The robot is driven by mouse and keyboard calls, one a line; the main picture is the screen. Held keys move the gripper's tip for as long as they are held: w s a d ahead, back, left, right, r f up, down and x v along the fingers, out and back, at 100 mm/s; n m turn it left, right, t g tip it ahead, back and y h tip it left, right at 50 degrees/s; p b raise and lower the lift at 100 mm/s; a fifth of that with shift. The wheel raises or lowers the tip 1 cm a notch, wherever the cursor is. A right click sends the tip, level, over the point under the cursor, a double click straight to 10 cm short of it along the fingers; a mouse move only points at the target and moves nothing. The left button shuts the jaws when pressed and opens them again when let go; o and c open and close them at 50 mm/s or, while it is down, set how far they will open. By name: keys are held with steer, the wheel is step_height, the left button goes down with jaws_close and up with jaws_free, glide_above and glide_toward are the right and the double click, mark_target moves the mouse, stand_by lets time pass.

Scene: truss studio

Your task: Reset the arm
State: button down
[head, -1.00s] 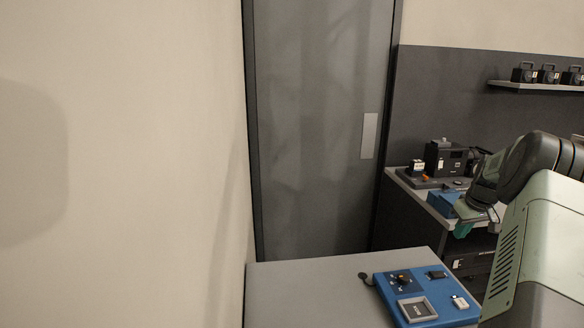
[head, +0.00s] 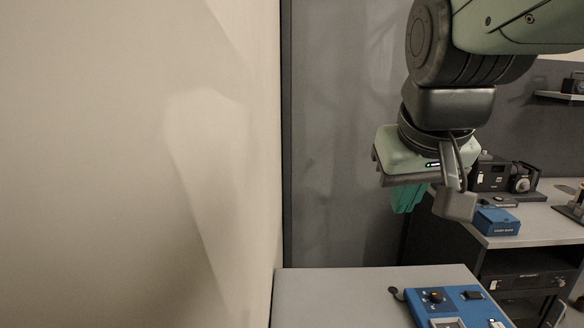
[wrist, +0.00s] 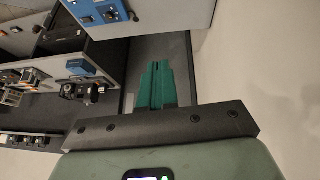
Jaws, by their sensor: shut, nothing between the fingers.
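My gripper (head: 406,197) hangs in the upper middle right of the head view, with its teal fingers pointing down. It is above and behind the grey table's far edge, clear of everything. In the wrist view my gripper (wrist: 157,70) shows its two teal fingers side by side, closed together with nothing between them. The arm reaches in from the upper right of the head view.
A blue control panel (head: 462,303) lies on the grey table (head: 340,295) below. A plain wall (head: 120,150) fills the left. A grey door (head: 340,130) stands behind. A back bench with a blue box (head: 497,222) is at the right.

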steer(key=s+a+f, duration=0.1)
steer(key=s+f, duration=0.1)
steer(key=s, duration=0.3)
steer(key=s+a+f+y, duration=0.1)
steer(key=s+a, duration=0.1)
steer(key=s, duration=0.3)
steer(key=shift+s+a+f, duration=0.3)
steer(key=shift+s+f, duration=0.05)
